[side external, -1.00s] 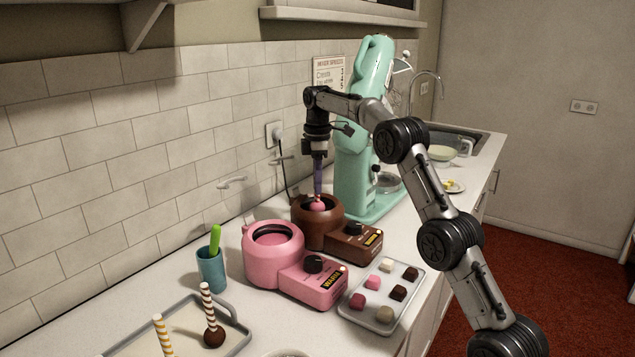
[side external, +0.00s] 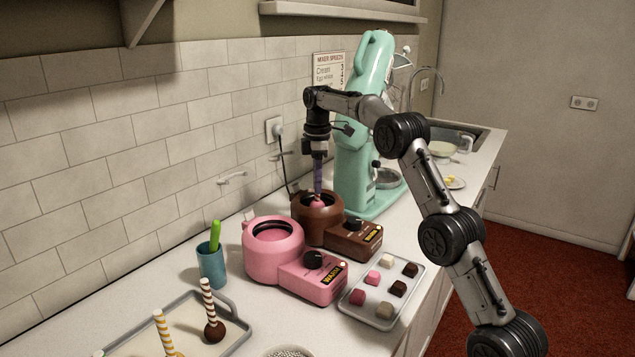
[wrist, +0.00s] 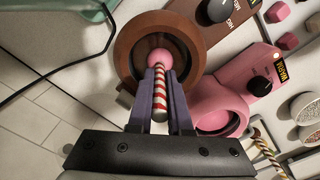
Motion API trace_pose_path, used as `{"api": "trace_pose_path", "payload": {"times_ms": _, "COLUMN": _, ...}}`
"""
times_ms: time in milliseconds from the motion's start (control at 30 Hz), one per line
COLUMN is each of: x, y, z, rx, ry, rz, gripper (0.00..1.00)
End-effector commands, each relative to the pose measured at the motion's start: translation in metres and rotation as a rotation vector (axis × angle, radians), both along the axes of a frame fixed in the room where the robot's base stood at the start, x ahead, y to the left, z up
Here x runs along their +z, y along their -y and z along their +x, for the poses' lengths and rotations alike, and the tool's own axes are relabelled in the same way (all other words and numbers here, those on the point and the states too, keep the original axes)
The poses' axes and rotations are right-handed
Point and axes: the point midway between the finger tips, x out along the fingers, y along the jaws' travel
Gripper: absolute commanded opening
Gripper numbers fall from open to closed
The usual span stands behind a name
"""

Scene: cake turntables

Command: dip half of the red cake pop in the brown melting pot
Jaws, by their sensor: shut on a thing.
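The brown melting pot (side external: 322,232) stands on the counter behind the pink one; its rim shows in the wrist view (wrist: 123,52). My gripper (side external: 318,190) points down over its opening. In the wrist view my gripper (wrist: 159,76) is shut on the red-and-white striped stick (wrist: 160,98) of the cake pop. Its pinkish-red ball (wrist: 159,58) hangs beyond the fingertips within the pot's opening. In the side view the ball (side external: 317,202) shows just above the front rim, its lower part hidden. I cannot tell how deep it sits in the melt.
The pink melting pot (side external: 265,256) stands close in front. A tray of several sweets (side external: 385,325) lies to the right, and a blue cup (side external: 211,268) to the left. The green mixer (side external: 358,150) stands close behind the brown pot. Other pops stand on a front-left tray (side external: 240,318).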

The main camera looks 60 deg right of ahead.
Motion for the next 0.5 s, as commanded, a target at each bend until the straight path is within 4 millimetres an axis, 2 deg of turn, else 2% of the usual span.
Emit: {"api": "trace_pose_path", "payload": {"times_ms": 500, "x": 0.0036, "y": 0.0001, "z": 0.0002, "rx": 0.0, "ry": 0.001, "rz": -0.001, "gripper": 0.0}}
